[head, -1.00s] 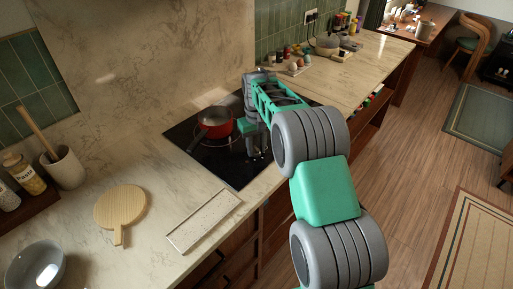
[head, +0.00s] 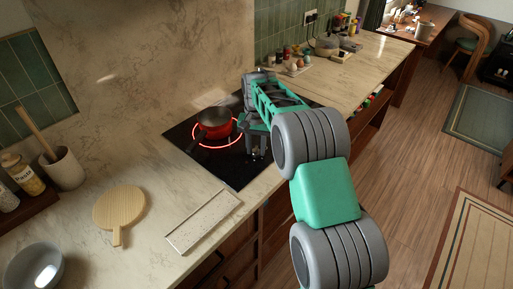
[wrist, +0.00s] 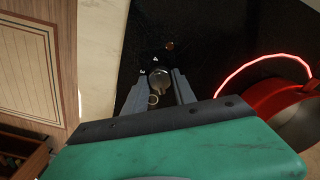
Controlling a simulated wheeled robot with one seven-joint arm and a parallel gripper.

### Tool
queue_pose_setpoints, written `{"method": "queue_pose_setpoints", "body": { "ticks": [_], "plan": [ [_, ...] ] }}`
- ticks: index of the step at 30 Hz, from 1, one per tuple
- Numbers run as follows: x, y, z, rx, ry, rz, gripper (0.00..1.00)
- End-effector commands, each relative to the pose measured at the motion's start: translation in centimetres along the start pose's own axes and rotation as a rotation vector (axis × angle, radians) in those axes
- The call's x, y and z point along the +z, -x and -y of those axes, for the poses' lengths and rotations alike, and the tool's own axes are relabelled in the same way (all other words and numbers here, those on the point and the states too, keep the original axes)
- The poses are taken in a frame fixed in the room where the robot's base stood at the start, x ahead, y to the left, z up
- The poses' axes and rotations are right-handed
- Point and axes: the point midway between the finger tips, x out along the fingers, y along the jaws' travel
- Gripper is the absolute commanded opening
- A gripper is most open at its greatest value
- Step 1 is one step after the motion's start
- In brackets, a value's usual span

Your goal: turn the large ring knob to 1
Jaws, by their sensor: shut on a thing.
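The cooktop (head: 234,171) is a black glass plate set in the counter; it also shows in the wrist view (wrist: 215,35). My gripper (wrist: 159,92) points down at its front right part, and in the head view my gripper (head: 257,150) is partly hidden by my arm. Its two grey fingers are shut on a round silvery knob (wrist: 160,77), which I take as the large ring knob. A smaller brownish knob (wrist: 169,46) stands apart, beyond the fingertips.
A red pot (head: 214,123) sits on the cooktop within a glowing red ring (head: 199,144), left of my gripper. A speckled tray (head: 203,221) and a wooden board (head: 119,207) lie on the counter to the left. The counter (head: 160,180) between them has free room.

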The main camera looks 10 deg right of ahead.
Motion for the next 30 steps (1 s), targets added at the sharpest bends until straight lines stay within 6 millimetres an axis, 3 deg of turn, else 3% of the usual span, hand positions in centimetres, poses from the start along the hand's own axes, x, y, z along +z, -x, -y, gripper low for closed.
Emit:
{"method": "queue_pose_setpoints", "body": {
  "ticks": [12,13,20,30],
  "plan": [
    [-0.07,0.14,0.08,-0.002,-0.004,-0.003,0.00],
    [-0.07,0.14,0.08,-0.002,-0.004,-0.003,0.34],
    [-0.04,0.07,0.02,-0.001,-0.004,-0.002,0.53],
    [-0.08,0.69,0.01,-0.001,-0.005,-0.002,0.54]
  ]
}}
